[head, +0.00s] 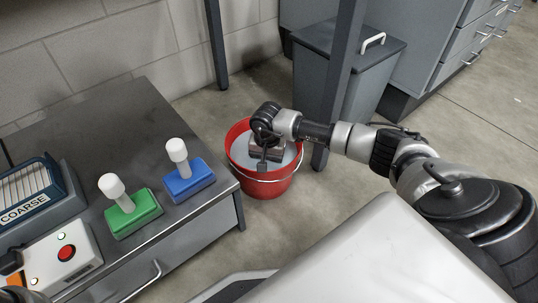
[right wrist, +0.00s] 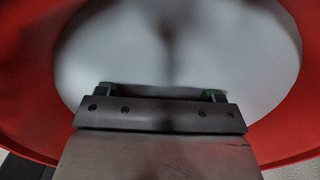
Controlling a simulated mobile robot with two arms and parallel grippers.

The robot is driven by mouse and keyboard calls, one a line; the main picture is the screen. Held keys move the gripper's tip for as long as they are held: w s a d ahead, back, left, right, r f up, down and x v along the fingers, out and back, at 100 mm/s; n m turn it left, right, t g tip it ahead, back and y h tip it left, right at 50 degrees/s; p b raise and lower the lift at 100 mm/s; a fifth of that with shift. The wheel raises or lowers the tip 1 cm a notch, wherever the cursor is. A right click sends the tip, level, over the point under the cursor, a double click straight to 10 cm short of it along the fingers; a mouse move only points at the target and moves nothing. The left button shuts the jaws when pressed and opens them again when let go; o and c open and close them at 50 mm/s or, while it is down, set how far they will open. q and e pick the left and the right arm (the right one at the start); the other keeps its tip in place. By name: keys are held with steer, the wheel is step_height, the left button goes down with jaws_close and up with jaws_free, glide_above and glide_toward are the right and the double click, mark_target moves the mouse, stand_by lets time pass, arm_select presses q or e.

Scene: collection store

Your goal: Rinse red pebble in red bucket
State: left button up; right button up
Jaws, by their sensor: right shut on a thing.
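The red bucket (head: 262,188) stands on the floor and holds pale, greyish liquid. Its red wall also shows in the right wrist view (right wrist: 298,140). My right gripper (head: 267,158) reaches down into the bucket. In the right wrist view its two dark green fingertips (right wrist: 160,92) are apart over the pale liquid, with a dark strip between them. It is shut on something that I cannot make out. I cannot pick out the red pebble in either view. My left gripper cannot be made out; only dark parts show at the lower left edge of the head view.
Left of the bucket, a dark bench (head: 85,137) carries a green-based stamp-like tool (head: 134,215), a blue-based one (head: 190,180), a box marked COARSE (head: 38,212) and a red-button box (head: 68,262). A grey post (head: 343,80) and lidded bin (head: 315,85) stand behind right.

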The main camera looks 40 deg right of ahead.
steer(key=shift+r, duration=0.2)
steer(key=shift+r+p, duration=2.8)
steer(key=shift+r, duration=0.45)
stand_by(4.5)
